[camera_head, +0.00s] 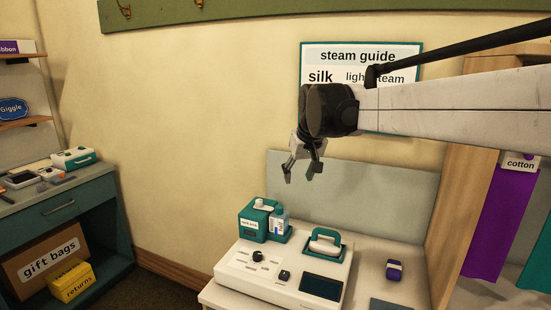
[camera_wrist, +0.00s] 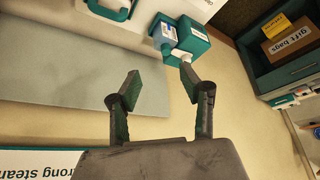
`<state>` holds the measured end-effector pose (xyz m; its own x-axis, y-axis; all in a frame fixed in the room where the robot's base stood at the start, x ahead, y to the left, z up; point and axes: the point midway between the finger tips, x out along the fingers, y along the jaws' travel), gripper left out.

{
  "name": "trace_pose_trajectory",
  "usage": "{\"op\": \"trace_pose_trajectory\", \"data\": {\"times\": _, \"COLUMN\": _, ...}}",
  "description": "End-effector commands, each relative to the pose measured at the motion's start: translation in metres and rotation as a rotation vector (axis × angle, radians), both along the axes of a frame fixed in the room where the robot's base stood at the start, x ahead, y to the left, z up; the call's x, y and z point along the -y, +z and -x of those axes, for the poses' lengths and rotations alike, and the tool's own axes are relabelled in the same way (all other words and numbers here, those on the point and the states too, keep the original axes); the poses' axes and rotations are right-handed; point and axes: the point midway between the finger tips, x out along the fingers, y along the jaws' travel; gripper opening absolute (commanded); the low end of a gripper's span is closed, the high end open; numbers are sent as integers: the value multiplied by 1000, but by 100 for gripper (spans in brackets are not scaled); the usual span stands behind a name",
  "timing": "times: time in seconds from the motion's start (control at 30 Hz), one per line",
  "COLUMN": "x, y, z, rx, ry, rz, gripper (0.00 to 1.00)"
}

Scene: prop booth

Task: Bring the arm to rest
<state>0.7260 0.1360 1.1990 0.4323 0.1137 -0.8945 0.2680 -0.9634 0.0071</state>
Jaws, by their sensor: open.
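My gripper (camera_head: 301,177) hangs from the end of my arm in the head view, in front of the wall and above the steamer station. Its two fingers are apart with nothing between them. In the wrist view my gripper (camera_wrist: 160,80) also shows open and empty. The white steamer unit (camera_head: 285,268) with its dials and dark screen stands on the table below, clear of the fingers. A teal-handled steamer head (camera_head: 325,243) sits on it, at its back right.
A teal box (camera_head: 254,222) and a blue bottle (camera_head: 279,224) stand behind the unit. The steam guide sign (camera_head: 330,57) is partly behind my arm. A teal cabinet (camera_head: 75,215) stands at left. The space around the gripper is free.

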Motion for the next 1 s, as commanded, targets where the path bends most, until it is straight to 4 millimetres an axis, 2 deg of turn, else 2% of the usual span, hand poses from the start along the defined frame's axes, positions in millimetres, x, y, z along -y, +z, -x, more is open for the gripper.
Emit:
{"op": "trace_pose_trajectory", "data": {"times": 0.03, "x": 10, "y": 3, "z": 18, "rx": 6, "ry": -12, "rz": -1, "gripper": 40}}
{"op": "trace_pose_trajectory", "data": {"times": 0.2, "x": 37, "y": 6, "z": 69, "rx": 28, "ry": -52, "rz": -6, "gripper": 40}}
{"op": "trace_pose_trajectory", "data": {"times": 0.47, "x": 72, "y": -3, "z": 151, "rx": 60, "ry": -111, "rz": -13, "gripper": 40}}
{"op": "trace_pose_trajectory", "data": {"times": 0.77, "x": 105, "y": -36, "z": 243, "rx": 99, "ry": -177, "rz": -20, "gripper": 40}}
{"op": "trace_pose_trajectory", "data": {"times": 1.0, "x": 125, "y": -77, "z": 310, "rx": 131, "ry": -230, "rz": -24, "gripper": 40}}
